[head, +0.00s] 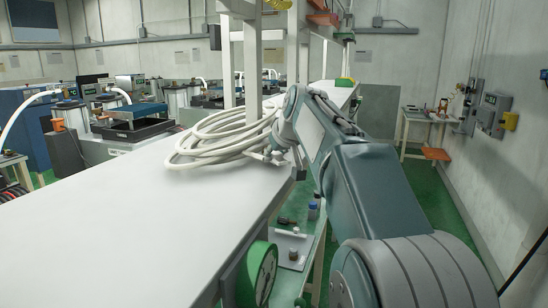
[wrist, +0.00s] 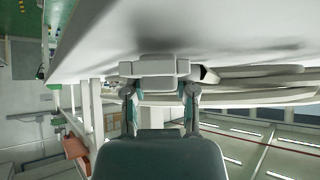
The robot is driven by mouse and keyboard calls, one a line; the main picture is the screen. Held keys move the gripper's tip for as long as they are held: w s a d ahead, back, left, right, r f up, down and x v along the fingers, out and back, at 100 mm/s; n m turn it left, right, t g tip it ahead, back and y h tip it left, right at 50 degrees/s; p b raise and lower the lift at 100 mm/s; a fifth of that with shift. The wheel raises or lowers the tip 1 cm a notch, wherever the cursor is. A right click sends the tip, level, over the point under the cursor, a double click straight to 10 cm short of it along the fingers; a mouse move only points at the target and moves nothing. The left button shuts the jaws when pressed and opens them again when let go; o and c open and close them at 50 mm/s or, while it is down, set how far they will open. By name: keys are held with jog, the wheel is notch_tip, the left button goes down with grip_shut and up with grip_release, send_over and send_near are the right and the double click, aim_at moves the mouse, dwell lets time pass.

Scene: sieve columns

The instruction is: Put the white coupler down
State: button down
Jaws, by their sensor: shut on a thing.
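The white coupler (wrist: 156,70) lies across my fingertips in the wrist view, at the end of a coiled white hose (wrist: 265,82). My gripper (wrist: 160,86) is shut on the coupler, one finger on each side. The wrist picture is upside down, and the white tabletop (wrist: 100,48) fills its upper part close to the coupler. I cannot tell whether they touch. In the head view my gripper (head: 278,153) is low at the right edge of the tabletop (head: 130,205), beside the hose coil (head: 205,138). The coupler is too small to make out clearly there.
A white post (head: 252,65) rises behind the coil. A green round reel (head: 258,275) hangs at the table's near right side. A lower shelf (head: 292,248) holds small items. The near left part of the tabletop is clear.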

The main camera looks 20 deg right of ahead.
jog(key=shift+f, duration=0.35)
jog(key=shift+c, duration=2.1)
grip_release()
jog(key=v, duration=1.2)
jog(key=shift+s, duration=0.1)
